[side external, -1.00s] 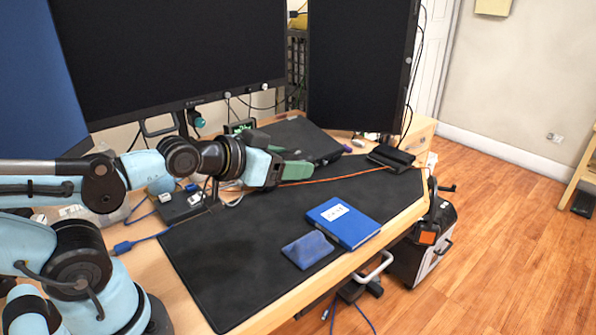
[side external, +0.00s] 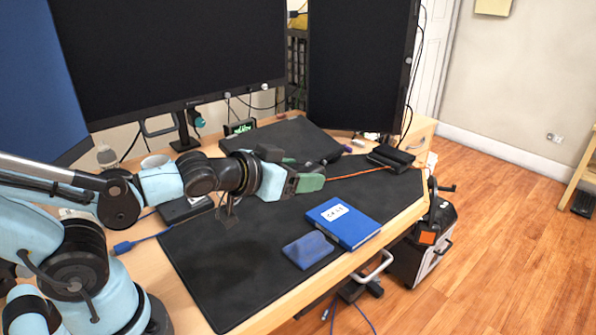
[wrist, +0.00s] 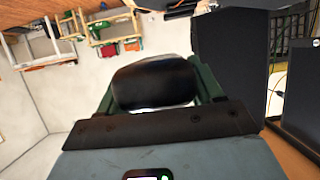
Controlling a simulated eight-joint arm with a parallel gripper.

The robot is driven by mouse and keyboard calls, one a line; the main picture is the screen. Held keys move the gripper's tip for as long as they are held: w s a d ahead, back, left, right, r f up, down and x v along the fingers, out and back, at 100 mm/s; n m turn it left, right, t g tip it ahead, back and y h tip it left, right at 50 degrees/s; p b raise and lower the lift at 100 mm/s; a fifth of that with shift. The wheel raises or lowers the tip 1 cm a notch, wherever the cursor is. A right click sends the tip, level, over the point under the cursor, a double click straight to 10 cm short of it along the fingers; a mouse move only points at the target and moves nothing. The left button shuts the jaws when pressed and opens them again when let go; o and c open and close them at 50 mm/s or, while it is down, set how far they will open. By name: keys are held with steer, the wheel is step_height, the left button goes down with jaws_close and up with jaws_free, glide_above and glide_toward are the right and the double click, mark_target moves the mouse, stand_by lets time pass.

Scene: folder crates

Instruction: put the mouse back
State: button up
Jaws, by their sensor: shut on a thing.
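My gripper (side external: 314,182) has green fingers and is over the right part of the long black desk mat (side external: 225,265), behind the blue book. In the wrist view the fingers are shut on a dark, rounded, glossy thing, which I take to be the mouse (wrist: 155,82). One finger is on each side of it. In the side view the mouse is hidden by the fingers. I cannot tell how high it is above the mat.
A blue book (side external: 343,222) and a smaller blue pad (side external: 308,250) lie by the front edge. A black box (side external: 391,158) stands at the right, with an orange cable (side external: 350,174) beside it. Large monitors (side external: 170,50) stand behind. The mat's left part is clear.

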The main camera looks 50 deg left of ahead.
steer(key=w+n+y, duration=0.1)
steer(key=w+d+f+y, duration=0.1)
steer(key=w+n+y, duration=0.1)
steer(key=shift+w+d+f+n, duration=0.25)
steer(key=shift+w+d+n, duration=0.05)
steer(key=shift+d, duration=0.05)
steer(key=w+d+f+n+g+y, duration=0.3)
steer(key=w+d+n+g+y, duration=0.1)
steer(key=d+n+g+y, duration=0.4)
steer(key=n+y, duration=0.1)
steer(key=n, duration=0.1)
steer(key=shift+w+f+n+g, duration=0.15)
steer(key=shift+n+g, duration=0.15)
glide_above(343, 219)
step_height(343, 219, down, 7)
steer(key=shift+d+r, duration=0.1)
steer(key=shift+f, duration=1.9)
steer(key=shift+f, duration=0.1)
steer(key=o, duration=1.1)
